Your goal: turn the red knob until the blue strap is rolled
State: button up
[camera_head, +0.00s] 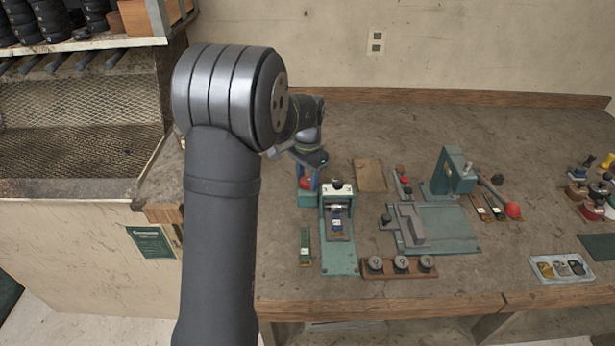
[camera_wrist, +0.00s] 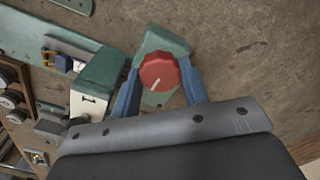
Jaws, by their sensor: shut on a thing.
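The red knob (camera_wrist: 159,73) sits on a small green block (camera_wrist: 162,42) in the wrist view, with a pale pointer line on its face. My gripper (camera_wrist: 160,84) has its two blue fingers on either side of the knob, shut on it. In the head view my gripper (camera_head: 307,178) is over the knob (camera_head: 306,183), beside the green-based device. The blue strap (camera_head: 336,212) appears as a small blue piece on that device; it also shows in the wrist view (camera_wrist: 66,61). It is too small to tell how far it is rolled.
A green press (camera_head: 452,172) with a red-tipped lever stands to the right. A wooden strip with several dark knobs (camera_head: 400,266) lies at the bench front. A brown board (camera_head: 369,175) lies behind. A mesh-backed bay (camera_head: 75,100) is at left.

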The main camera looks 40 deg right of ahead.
aim_at(307, 179)
jog(key=m, duration=0.4)
jog(key=shift+m, duration=0.3)
jog(key=m, duration=0.4)
dwell(0.3)
jog(key=o, duration=0.7)
notch_tip(307, 179, up, 18)
jog(key=shift+f, duration=0.25)
